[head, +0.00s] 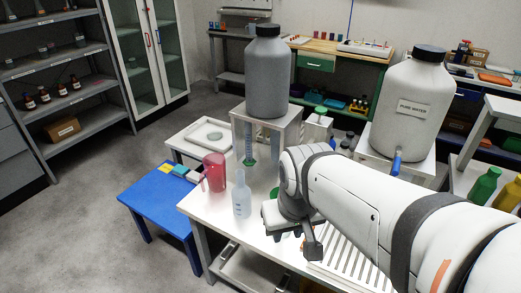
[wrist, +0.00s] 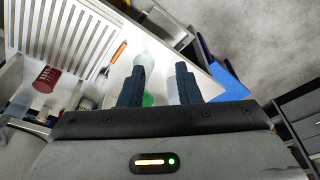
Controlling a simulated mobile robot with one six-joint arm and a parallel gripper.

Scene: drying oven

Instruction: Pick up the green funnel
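My gripper (head: 311,243) hangs above the white table, over its right part. In the wrist view my gripper (wrist: 160,68) shows two dark fingers spread apart, with nothing held between them. A green thing (wrist: 148,99), likely the green funnel, shows below and between the fingers, partly hidden by the left finger and the gripper body. In the head view a green patch (head: 273,194) shows just behind my wrist; most of it is hidden, so I cannot tell its full shape.
A clear wash bottle (head: 241,198) and a red pitcher (head: 214,172) stand left of my gripper. A grey carboy (head: 267,80) stands on a stand behind. A slotted white rack (head: 347,262) lies at the right. A blue table (head: 157,205) stands to the left.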

